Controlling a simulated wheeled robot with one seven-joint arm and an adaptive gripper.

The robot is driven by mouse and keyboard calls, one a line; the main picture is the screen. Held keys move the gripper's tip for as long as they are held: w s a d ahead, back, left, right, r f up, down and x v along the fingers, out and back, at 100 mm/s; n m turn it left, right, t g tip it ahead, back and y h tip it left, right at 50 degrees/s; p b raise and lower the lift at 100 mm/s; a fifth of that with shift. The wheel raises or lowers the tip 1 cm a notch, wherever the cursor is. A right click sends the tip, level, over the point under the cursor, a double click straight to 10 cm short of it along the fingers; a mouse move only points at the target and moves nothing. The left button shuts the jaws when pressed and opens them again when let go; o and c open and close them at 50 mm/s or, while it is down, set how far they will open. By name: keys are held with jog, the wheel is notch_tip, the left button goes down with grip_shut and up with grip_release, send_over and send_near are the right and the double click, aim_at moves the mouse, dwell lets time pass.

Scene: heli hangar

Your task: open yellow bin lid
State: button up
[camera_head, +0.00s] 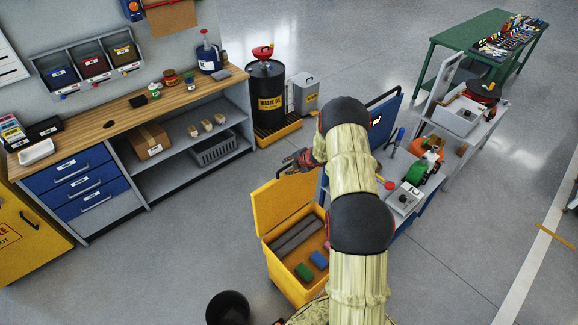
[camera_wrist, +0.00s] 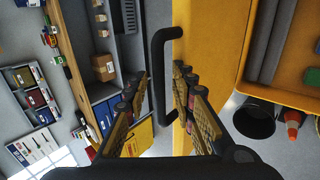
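The yellow bin (camera_head: 290,284) stands on the floor at lower middle in the head view. Its yellow lid (camera_head: 283,203) is raised, standing steeply up from the bin's left and far side, and the inside is exposed. Grey rolls and small blue, green and red items lie inside. My gripper (camera_head: 297,161) is near the lid's top edge. In the wrist view my gripper (camera_wrist: 162,75) is open, with the lid's black handle (camera_wrist: 157,90) between its two fingers. Gaps show between handle and fingers. The lid also fills the middle of the wrist view (camera_wrist: 215,50).
A workbench (camera_head: 120,105) with blue drawers stands at the left. A black waste oil drum (camera_head: 266,88) stands behind the bin. A tool cart (camera_head: 405,198) is close on the bin's right, partly behind my arm.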

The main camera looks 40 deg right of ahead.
jog(key=v, duration=1.1)
jog(key=shift+s+r, duration=0.3)
